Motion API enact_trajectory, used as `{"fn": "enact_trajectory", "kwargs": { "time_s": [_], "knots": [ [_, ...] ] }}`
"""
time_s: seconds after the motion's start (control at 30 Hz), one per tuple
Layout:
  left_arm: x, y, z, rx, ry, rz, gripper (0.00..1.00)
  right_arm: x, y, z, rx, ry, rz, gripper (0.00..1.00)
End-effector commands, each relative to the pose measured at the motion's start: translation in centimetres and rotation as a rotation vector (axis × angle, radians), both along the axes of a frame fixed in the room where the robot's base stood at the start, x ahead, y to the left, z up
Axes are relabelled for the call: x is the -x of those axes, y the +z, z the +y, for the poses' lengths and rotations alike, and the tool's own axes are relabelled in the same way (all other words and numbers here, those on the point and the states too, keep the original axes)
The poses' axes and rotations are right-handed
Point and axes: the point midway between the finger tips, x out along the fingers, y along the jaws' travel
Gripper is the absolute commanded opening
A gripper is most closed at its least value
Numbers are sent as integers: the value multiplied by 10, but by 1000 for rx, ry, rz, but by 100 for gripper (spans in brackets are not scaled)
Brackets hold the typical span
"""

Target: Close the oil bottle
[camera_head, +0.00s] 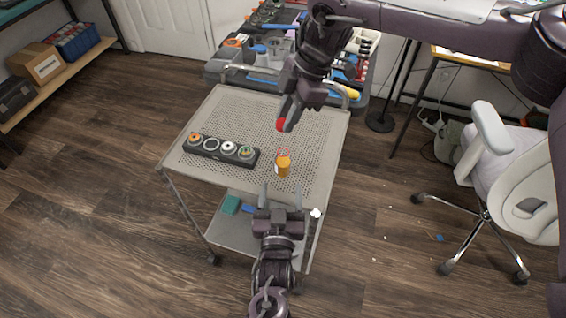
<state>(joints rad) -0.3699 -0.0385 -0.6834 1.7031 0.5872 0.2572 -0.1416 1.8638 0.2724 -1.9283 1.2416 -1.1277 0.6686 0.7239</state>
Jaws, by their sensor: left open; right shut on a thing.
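A small orange oil bottle (284,168) stands on the perforated top of the cart (318,150), right of the middle. Something red shows around its top; I cannot tell its shape. My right gripper (283,125) comes from above and is shut on a small red thing (281,124), which looks like a cap. It is beyond the bottle in the picture, apart from it. My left gripper (281,190) is open and empty, just nearer than the bottle, with its two fingers pointing toward it. Whether the fingers touch the bottle cannot be told.
A black holder (209,153) with several round spools or rolls lies left of the bottle. A cart rail and a crowded tool tray (266,50) are behind. A white office chair (500,160) stands at the right. The back left of the cart top is clear.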

Motion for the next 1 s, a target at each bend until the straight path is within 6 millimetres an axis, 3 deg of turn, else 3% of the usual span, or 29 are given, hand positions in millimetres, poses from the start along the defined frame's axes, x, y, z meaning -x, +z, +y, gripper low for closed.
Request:
{"fn": "enact_trajectory", "kwargs": {
  "time_s": [0.6,1.0],
  "knots": [
    [-102,1,-5,0,0,-2,62,0,0,0,0,-1,0,4],
    [-116,0,-6,1,1,0,62,0,0,0,0,-1,0,4]
  ]
}}
